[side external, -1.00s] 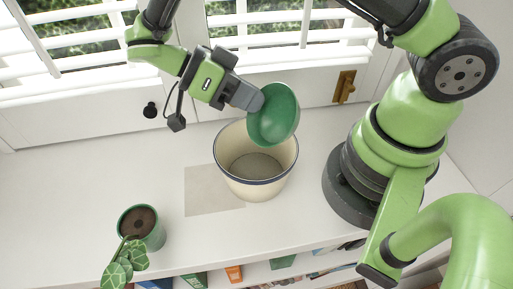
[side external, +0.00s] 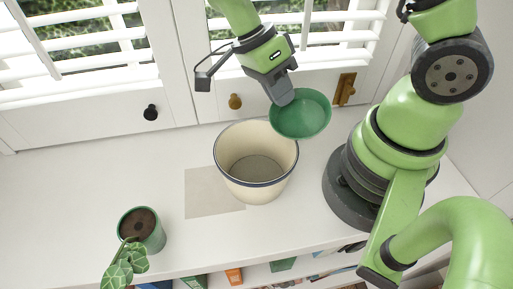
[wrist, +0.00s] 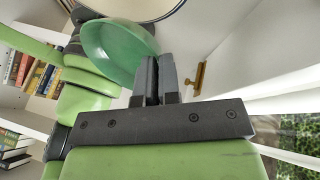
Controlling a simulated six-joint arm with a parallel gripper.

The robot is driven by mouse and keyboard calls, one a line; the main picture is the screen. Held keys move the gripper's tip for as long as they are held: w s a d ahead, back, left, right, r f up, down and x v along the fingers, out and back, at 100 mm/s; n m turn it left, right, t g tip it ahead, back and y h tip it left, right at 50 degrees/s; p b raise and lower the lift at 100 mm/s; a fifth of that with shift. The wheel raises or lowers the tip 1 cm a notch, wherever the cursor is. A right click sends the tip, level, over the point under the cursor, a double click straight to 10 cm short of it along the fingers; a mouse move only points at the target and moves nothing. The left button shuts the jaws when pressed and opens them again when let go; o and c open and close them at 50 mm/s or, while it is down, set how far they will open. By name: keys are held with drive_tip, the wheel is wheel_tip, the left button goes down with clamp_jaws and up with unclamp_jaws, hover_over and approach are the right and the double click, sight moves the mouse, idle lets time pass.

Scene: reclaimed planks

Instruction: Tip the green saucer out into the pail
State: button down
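The green saucer (side external: 303,115) is a shallow bowl shape, held in the air above and to the right of the pail, its inside facing up and toward the side camera. No contents show in it. My gripper (side external: 286,98) is shut on its rim at the left. In the wrist view the saucer (wrist: 112,50) sits beside the closed fingers (wrist: 157,78). The cream pail (side external: 256,180) with a dark blue rim stands upright on the white surface. Its visible floor looks greyish and bare. Part of the pail's rim (wrist: 150,18) shows at the top of the wrist view.
A potted plant (side external: 140,228) in a green pot stands at the front left. A flat beige square (side external: 213,192) lies left of the pail. White shutters and a panel with knobs (side external: 235,101) stand behind. Books (side external: 233,276) fill shelves below the front edge. The left surface is clear.

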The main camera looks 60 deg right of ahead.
sight(298, 93)
drive_tip(key=shift+s+d+f+n+t+y, duration=0.15)
drive_tip(key=shift+s+d+f+t+y, duration=0.2)
drive_tip(key=shift+s+d+t+y, duration=0.3)
drive_tip(key=shift+s+d+f+n+t+y, duration=0.15)
drive_tip(key=shift+s+d+f+t+y, duration=0.2)
drive_tip(key=shift+d+t+y, duration=0.35)
drive_tip(key=shift+d, duration=0.1)
